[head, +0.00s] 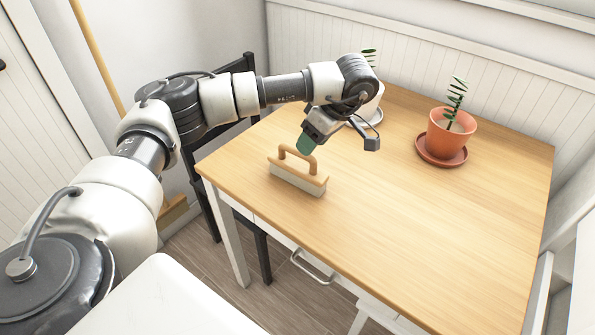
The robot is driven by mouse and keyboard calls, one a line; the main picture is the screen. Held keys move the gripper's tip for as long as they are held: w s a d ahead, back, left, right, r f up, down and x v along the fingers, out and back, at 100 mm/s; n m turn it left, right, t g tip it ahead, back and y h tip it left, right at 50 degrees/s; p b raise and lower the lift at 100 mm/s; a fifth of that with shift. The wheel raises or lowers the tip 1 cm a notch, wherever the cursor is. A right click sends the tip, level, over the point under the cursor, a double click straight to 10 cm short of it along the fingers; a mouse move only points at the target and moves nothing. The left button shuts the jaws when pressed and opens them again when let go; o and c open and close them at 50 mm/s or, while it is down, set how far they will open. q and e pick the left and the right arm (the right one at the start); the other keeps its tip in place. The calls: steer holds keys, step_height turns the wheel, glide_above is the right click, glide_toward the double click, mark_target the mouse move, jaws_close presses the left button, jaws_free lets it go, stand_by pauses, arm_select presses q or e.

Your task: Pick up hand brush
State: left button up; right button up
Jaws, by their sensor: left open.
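The hand brush (297,178) lies on the wooden table (420,230), near its left edge. It has a wooden back with an arched handle on top and pale bristles facing down. My left gripper (338,146) is open and empty, above and just behind the brush's right part. One green-padded finger shows close to the handle; I cannot tell whether it touches it. The other finger is farther right. My right gripper is not in view.
A potted plant in a terracotta pot (451,132) stands on a saucer at the back right. A white pot (369,108) with a plant stands behind my left gripper, partly hidden. A black chair (249,135) is at the table's left side. The front and right of the tabletop are clear.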

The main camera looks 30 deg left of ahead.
mark_target(297, 166)
arm_select(q)
steer(key=shift+a+f, duration=0.2)
steer(key=shift+f, duration=0.3)
steer(key=x, duration=0.4)
steer(key=shift+a+f, duration=0.15)
steer(key=shift+a, duration=0.35)
jaws_close()
